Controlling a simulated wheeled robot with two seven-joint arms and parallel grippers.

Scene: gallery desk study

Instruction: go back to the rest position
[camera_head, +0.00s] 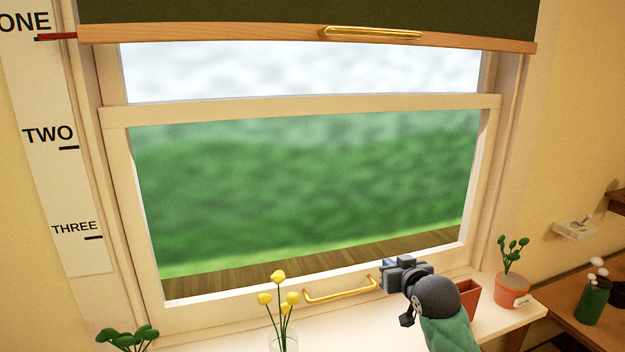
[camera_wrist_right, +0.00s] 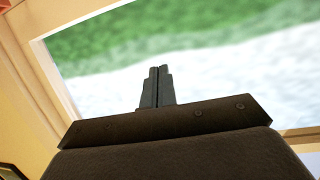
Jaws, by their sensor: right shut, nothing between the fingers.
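My right gripper (camera_head: 388,272) is in front of the lower window sash, just right of the brass sash handle (camera_head: 340,289). In the right wrist view its fingers (camera_wrist_right: 157,88) are shut together with nothing between them. I cannot tell from the head view whether it touches the sash. My left gripper is not in view. The window (camera_head: 300,190) shows a blurred green outside. A dark green blind (camera_head: 230,12) with a wooden bottom bar and a brass pull (camera_head: 372,32) covers the top of the window.
Yellow flowers in a glass (camera_head: 284,343) stand on the sill, left of my right arm. A red pot (camera_head: 470,291) and a potted plant (camera_head: 514,290) stand right of it. A scale strip (camera_head: 65,190) marked ONE, TWO, THREE hangs at left. A brown desk (camera_head: 565,300) is at right.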

